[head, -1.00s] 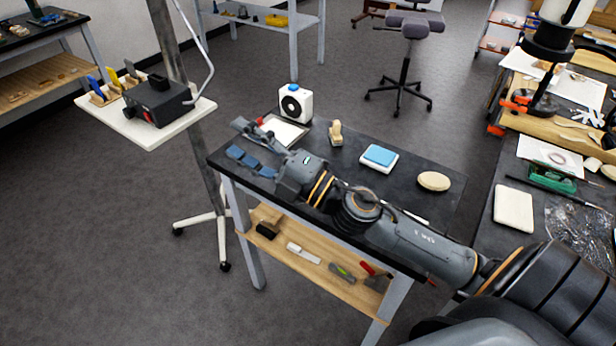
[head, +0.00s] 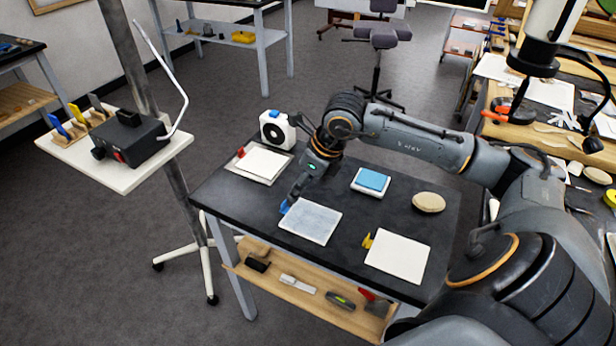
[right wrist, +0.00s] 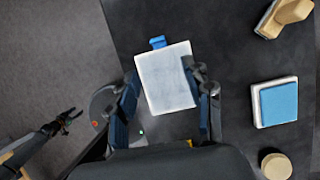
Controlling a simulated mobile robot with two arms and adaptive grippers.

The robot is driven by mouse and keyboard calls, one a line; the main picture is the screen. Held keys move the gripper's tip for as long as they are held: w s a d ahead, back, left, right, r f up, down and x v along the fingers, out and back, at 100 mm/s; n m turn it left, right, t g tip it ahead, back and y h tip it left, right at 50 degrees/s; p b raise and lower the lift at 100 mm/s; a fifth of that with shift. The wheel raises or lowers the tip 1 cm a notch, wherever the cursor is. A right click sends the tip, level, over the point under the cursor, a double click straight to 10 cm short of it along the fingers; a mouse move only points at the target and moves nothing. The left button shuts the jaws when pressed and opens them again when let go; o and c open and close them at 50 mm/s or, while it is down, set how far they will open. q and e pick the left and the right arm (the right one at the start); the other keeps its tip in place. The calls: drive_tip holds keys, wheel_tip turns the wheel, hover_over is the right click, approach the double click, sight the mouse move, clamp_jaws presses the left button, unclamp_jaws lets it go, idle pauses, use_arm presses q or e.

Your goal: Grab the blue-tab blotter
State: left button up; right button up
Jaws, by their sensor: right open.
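The blue-tab blotter (head: 311,222), a pale sheet, lies flat on the dark table. Its blue tab (right wrist: 158,42) shows at the blotter's far edge in the right wrist view. My right gripper (head: 290,203) points down at the blotter's left end in the head view. In the right wrist view its fingers (right wrist: 167,98) are spread and empty, one on each side of the blotter (right wrist: 165,80), the right one overlapping its edge. Contact cannot be told. My left gripper (right wrist: 67,121) shows small at the lower left there, apparently open, away from the table; the head view does not show it.
A yellow-tab blotter (head: 398,258) lies front right, and a red-tab one (head: 263,164) back left beside a white device (head: 277,130). A blue-topped block (head: 371,181) and an oval tan piece (head: 428,202) lie to the right. A white stand (head: 115,165) stands left.

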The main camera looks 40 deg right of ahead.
sight(284, 207)
drive_tip(key=x, duration=0.4)
drive_tip(key=shift+w+a+f+p, duration=0.2)
drive_tip(key=shift+w+f+p, duration=0.1)
drive_tip(key=shift+p, duration=0.25)
drive_tip(key=x, duration=0.1)
drive_tip(key=p+x, duration=0.1)
drive_tip(key=x, duration=0.1)
drive_tip(key=shift+w+a+f, duration=0.1)
drive_tip(key=shift+w+f, duration=0.1)
drive_tip(key=shift+w, duration=0.15)
drive_tip(key=shift+w+f, duration=0.2)
drive_tip(key=shift+f, duration=0.3)
drive_tip(key=c, duration=1)
